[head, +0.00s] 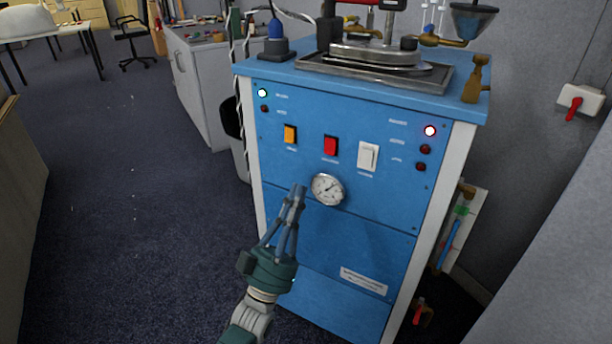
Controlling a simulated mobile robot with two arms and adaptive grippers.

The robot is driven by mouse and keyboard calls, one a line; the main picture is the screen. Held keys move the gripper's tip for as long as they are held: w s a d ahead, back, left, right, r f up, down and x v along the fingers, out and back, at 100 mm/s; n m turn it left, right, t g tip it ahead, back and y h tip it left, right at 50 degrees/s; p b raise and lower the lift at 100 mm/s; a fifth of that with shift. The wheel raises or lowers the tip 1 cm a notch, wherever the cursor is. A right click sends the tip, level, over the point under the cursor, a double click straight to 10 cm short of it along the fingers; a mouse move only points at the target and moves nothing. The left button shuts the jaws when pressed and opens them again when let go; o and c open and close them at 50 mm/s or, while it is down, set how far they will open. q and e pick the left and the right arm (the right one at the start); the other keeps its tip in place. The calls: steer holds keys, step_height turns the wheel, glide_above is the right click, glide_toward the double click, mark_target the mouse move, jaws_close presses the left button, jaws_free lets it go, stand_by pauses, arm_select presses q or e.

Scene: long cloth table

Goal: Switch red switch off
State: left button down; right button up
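The red switch (330,146) sits on the blue front panel of a machine (330,240), between an orange switch and a white switch. My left gripper (298,192) is in front of the panel, below and left of the red switch and left of the round gauge. It is apart from the switch. Its fingers come together at the tips with nothing visible between them. My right gripper is not in view.
The orange switch (290,134) and white switch (367,156) flank the red one. A round gauge (328,189) is just below. A metal apparatus (375,55) stands on top. Grey walls are close on the right. Open carpet (130,180) lies to the left.

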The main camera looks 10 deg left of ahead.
arm_select(q)
steer(key=shift+v, duration=0.95)
steer(key=shift+s+r, duration=0.2)
